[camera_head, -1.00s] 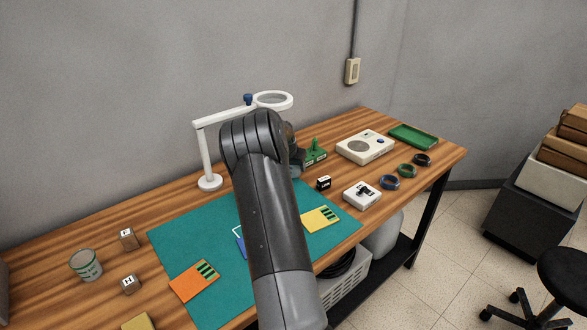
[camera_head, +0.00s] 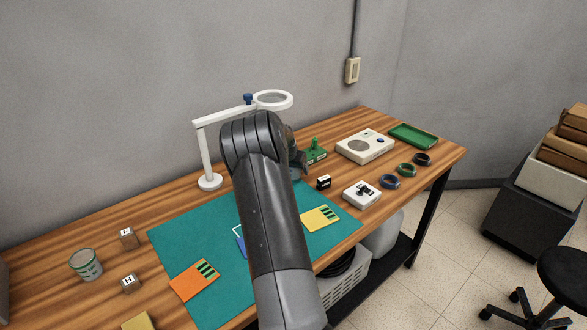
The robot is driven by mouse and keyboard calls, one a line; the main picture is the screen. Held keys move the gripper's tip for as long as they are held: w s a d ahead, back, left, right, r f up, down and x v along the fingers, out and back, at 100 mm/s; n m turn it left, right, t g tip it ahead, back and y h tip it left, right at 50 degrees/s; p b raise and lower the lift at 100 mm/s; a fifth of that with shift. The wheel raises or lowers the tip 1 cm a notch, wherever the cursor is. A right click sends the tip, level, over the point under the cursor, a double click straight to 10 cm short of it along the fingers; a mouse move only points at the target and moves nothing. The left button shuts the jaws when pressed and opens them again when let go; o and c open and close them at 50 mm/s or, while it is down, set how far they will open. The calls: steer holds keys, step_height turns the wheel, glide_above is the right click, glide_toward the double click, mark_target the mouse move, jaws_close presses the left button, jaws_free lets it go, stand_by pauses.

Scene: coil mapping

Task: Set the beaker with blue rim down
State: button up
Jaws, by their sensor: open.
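My gripper (camera_head: 299,160) is partly in view behind my own arm, low over the back of the bench; it is open. A small pale, bluish patch (camera_head: 296,173) shows just below it. This may be part of the beaker with blue rim, but my arm hides most of it, and I cannot tell whether it touches the bench. No blue rim shows clearly anywhere.
A green fixture (camera_head: 316,154) and a small black block (camera_head: 323,182) are close to the gripper. A white magnifier lamp (camera_head: 209,182) stands at the back. A teal mat (camera_head: 180,236) holds cards. White devices, several coils and a green tray (camera_head: 413,136) are at right.

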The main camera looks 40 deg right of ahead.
steer(key=v, duration=1.2)
steer(key=s+a+r+n+t+y, duration=0.15)
steer(key=s+a+r, duration=0.25)
steer(key=a, duration=0.4)
steer(key=s+a+r+n+y, duration=0.15)
steer(key=s+a+r, duration=0.25)
steer(key=a, duration=0.4)
steer(key=s+a+r+n+t+y, duration=0.1)
steer(key=s+a+r+n, duration=0.1)
steer(key=s+a+r, duration=0.45)
steer(key=s+a+f+n, duration=0.1)
steer(key=s+a+n, duration=0.2)
steer(key=s+a, duration=0.6)
steer(key=s+a+f+n+y, duration=0.1)
steer(key=s+a+n, duration=0.3)
steer(key=s+a, duration=0.5)
steer(key=shift+s+a+f, duration=0.2)
steer(key=shift+s+f, duration=0.35)
steer(key=shift+s, duration=0.2)
stand_by(2.0)
